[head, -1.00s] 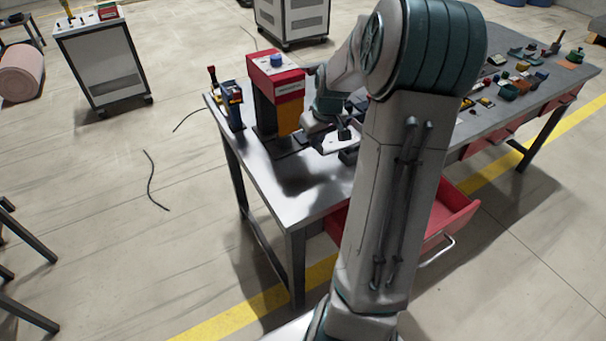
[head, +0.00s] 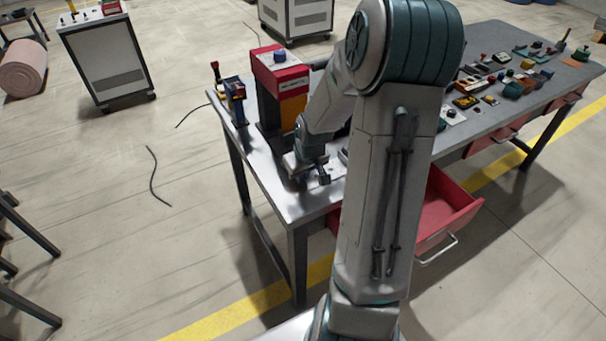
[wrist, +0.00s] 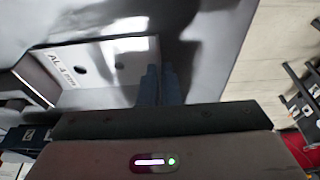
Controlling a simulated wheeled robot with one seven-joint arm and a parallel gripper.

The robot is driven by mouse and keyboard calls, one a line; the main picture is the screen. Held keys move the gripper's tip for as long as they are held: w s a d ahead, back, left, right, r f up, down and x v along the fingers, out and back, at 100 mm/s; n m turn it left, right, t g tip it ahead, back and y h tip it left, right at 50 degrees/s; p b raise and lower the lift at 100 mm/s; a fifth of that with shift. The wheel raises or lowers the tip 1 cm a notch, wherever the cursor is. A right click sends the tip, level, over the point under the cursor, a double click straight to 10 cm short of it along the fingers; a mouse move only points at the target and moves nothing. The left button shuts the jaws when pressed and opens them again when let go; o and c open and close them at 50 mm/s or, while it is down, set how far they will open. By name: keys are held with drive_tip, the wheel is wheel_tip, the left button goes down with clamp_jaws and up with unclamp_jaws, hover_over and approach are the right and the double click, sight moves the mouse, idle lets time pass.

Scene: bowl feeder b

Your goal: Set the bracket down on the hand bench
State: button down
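The bracket (wrist: 110,72) is a pale metal plate with round holes, a bent side and the mark AL 4 mm. In the wrist view it lies left of and against my gripper's two dark fingers (wrist: 160,86), which are close together at its edge. In the head view my gripper (head: 316,177) is low over the near left end of the hand bench (head: 275,183), and the bracket is a small pale patch, mostly hidden. The grey bench top also fills the upper wrist view (wrist: 215,35). I cannot tell whether the bracket touches it.
A red-topped machine (head: 279,72) and a small blue stand (head: 235,102) are on the bench behind my gripper. A red drawer (head: 455,208) hangs open below the bench. Many small parts cover the bench's far right. The near left corner is bare.

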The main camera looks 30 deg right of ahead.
drive_tip(key=shift+f, duration=0.2)
drive_tip(key=c, duration=1.6)
unclamp_jaws()
drive_tip(key=shift+c, duration=0.2)
drive_tip(key=shift+r, duration=0.15)
